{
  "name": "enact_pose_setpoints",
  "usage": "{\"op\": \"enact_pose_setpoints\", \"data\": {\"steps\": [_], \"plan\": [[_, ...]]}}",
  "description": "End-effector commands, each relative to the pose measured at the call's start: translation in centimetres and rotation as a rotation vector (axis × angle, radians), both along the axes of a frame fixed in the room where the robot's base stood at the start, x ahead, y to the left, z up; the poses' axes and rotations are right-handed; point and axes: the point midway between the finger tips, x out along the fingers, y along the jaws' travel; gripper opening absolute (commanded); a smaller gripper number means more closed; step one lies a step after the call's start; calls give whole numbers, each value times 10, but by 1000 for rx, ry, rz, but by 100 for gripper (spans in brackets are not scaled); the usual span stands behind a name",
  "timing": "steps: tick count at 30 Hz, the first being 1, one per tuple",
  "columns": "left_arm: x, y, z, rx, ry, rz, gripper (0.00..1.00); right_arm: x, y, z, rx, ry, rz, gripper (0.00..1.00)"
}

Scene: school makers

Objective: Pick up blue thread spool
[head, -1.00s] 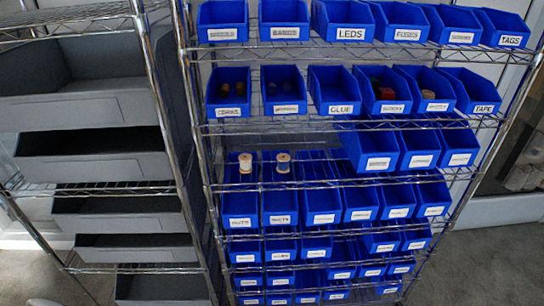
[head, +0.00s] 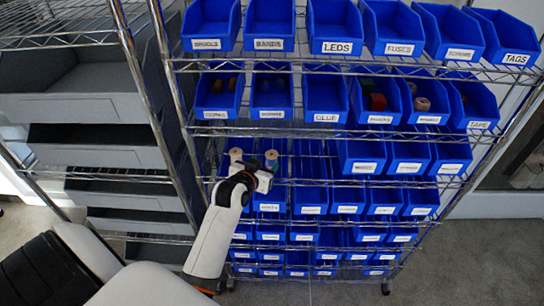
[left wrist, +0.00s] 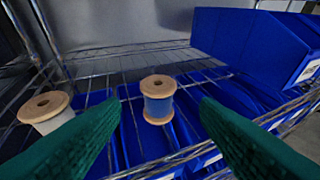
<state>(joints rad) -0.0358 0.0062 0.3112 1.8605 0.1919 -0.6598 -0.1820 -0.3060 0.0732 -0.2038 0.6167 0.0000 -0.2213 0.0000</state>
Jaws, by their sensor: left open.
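The blue thread spool (left wrist: 158,100) stands upright on a wire shelf, with pale wooden ends and blue thread. In the head view a spool (head: 271,156) in the matching right-hand place shows just above my left gripper, partly hidden. My left gripper (left wrist: 160,105) is open, its two green fingers spread to the left and right of the blue spool, which appears ahead between the fingertips and not gripped. In the head view my left gripper (head: 262,177) is at the front of that shelf. My right gripper is not in view.
A cream spool (left wrist: 45,112) stands to the left of the blue one, close to the left finger. Blue bins (left wrist: 250,50) rise to the right. A shelf post (head: 165,90) and wire shelf edges are near the arm. More labelled bins (head: 335,28) fill the shelves above.

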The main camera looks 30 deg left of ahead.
Motion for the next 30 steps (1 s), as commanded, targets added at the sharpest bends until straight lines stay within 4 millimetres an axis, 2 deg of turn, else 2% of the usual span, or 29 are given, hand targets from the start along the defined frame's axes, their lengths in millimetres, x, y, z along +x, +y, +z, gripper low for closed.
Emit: {"op": "enact_pose_setpoints", "data": {"steps": [3, 6, 11, 21, 30], "plan": [[14, 3, -5, -1, 1, -1, 56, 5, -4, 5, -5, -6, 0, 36], [20, 4, -8, 0, 0, -1, 56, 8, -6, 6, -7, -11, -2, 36], [27, 5, -11, -1, 1, -1, 56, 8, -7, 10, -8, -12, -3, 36], [61, 14, -30, 0, 0, 0, 56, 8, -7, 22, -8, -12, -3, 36], [67, 15, -33, 1, 0, 0, 56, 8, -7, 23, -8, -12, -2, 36]]}}
